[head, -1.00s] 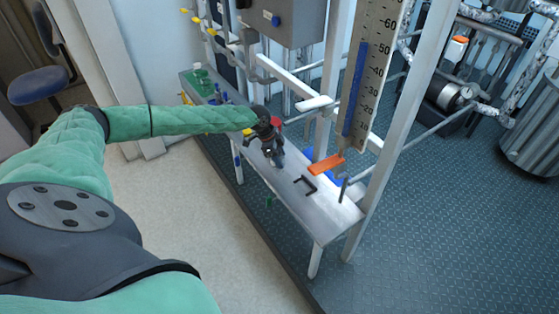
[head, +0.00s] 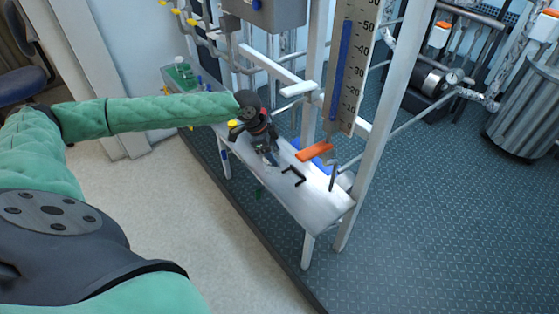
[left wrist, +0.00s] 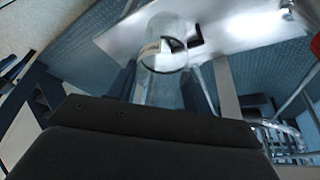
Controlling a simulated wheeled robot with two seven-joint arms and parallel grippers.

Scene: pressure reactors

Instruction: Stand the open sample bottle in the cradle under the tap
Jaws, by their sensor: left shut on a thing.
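The clear, open-topped sample bottle (left wrist: 163,62) stands out in the left wrist view, between the fingers of my left gripper (left wrist: 165,88). In the head view my left gripper (head: 269,154) is shut on it above the white bench, and the bottle is hard to make out there. The cradle is a small black bracket (head: 293,177) on the bench, to the right of the gripper and apart from it. It also shows in the left wrist view (left wrist: 196,36), just beyond the bottle's rim. My right gripper is out of view.
The narrow white bench (head: 318,203) has free surface around the cradle.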

